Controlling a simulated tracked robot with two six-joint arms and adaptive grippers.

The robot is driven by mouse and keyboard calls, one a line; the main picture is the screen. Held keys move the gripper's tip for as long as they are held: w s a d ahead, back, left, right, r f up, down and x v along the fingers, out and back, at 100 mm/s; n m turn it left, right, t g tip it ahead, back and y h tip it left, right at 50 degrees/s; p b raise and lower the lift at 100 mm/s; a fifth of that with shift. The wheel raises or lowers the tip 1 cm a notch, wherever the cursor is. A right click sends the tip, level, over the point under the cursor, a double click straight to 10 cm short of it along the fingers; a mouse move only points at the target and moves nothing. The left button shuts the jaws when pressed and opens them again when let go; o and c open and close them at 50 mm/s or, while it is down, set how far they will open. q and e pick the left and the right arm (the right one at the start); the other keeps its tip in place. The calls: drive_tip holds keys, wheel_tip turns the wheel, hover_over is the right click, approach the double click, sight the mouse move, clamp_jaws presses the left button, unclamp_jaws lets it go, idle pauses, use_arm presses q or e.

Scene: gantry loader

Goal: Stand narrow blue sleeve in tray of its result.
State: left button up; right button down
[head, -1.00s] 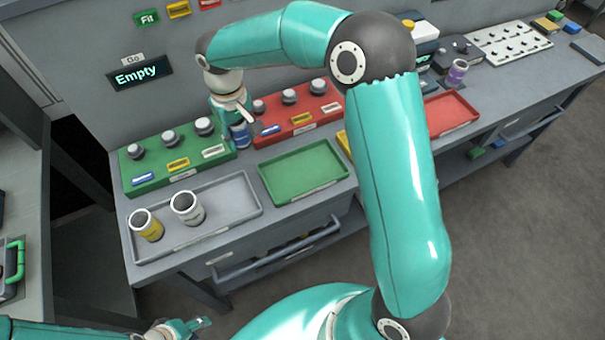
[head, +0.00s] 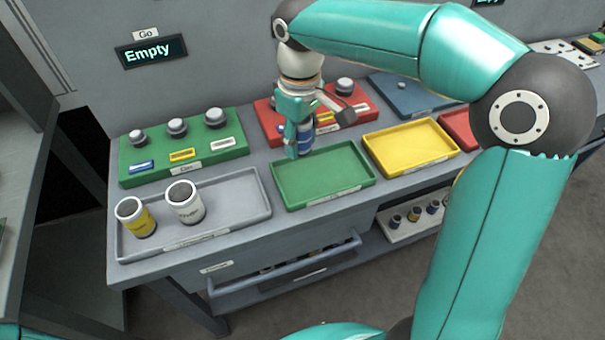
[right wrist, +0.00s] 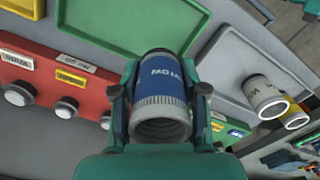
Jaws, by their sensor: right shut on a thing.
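The blue sleeve (head: 305,143) is held in my right gripper (head: 298,138), over the back left part of the green tray (head: 340,181). In the right wrist view the blue sleeve (right wrist: 162,82), with white lettering and a pale ribbed end, sits between the two fingers of my right gripper (right wrist: 160,98). The green tray (right wrist: 190,15) lies behind it there. The tray looks empty otherwise. I cannot tell whether the sleeve touches the tray floor. A yellow tray (head: 410,148) and a red tray (head: 459,131) stand to the right. My left gripper is out of view.
A grey tray (head: 240,217) on the left holds a yellow sleeve (head: 143,222) and a white sleeve (head: 186,203). Green (head: 160,178) and red (head: 270,128) button boxes stand behind. A wall display (head: 150,51) reads "Empty". A lower shelf runs underneath.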

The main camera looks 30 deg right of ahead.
sight(301, 181)
wheel_tip(301, 181, down, 10)
drive_tip(key=shift+b, duration=0.35)
drive_tip(key=shift+f, duration=0.15)
drive_tip(key=c, duration=0.6)
unclamp_jaws()
wheel_tip(301, 181, up, 12)
drive_tip(key=shift+r+p, duration=0.15)
drive_tip(key=shift+p, duration=0.45)
